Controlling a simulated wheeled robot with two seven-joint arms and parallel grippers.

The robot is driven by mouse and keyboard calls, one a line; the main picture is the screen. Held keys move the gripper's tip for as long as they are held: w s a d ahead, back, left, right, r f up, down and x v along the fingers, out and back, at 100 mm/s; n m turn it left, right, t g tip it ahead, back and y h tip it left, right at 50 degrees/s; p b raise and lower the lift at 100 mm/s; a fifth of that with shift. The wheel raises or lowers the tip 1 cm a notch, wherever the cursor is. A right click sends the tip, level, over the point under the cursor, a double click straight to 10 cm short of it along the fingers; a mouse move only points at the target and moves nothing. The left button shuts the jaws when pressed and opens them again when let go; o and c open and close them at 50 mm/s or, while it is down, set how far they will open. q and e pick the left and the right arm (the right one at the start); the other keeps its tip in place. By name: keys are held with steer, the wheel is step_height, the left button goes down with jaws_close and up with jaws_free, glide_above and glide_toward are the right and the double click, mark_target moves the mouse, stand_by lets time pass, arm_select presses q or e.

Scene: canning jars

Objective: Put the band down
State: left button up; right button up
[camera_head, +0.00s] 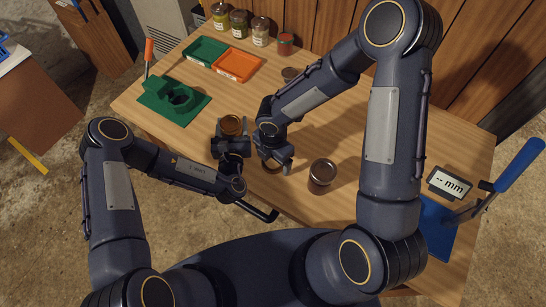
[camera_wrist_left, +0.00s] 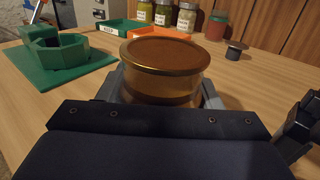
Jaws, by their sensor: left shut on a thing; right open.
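My left gripper (camera_head: 231,143) is shut on an amber jar (camera_wrist_left: 158,95) with a flat brown disc and a gold rim on top. In the left wrist view the fingers stand on either side of it, below the rim; it looks upright. Its top also shows in the head view (camera_head: 231,124). My right gripper (camera_head: 274,161) is open, just right of the left one and low over the table. A brownish round thing (camera_head: 270,168), perhaps the band, shows partly beneath the right gripper; my gripper hides most of it, and I cannot tell whether they touch.
A capped jar (camera_head: 322,172) stands right of my right gripper. A green fixture (camera_head: 158,107), a green tray (camera_head: 206,50) and an orange tray (camera_head: 236,66) are at the left. Several jars (camera_head: 239,23) line the back. A display (camera_head: 449,183) and a blue-handled lever (camera_head: 512,172) stand right.

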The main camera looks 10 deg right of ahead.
step_height(320, 180, up, 12)
steer(key=r, duration=0.1)
steer(key=s+d+r+m+t+y, duration=0.2)
steer(key=s+d+r+m, duration=0.3)
steer(key=m, duration=0.8)
steer(key=s+d+r+m+t+y, duration=0.1)
steer(key=s+d+r+m+t, duration=0.2)
steer(key=s+m, duration=0.8)
steer(key=shift+d+r+m+t+y, duration=0.35)
steer(key=shift+d+r+m, duration=0.95)
steer(key=shift+r, duration=0.65)
arm_select(q)
steer(key=o, duration=1.2)
steer(key=shift+c, duration=0.2)
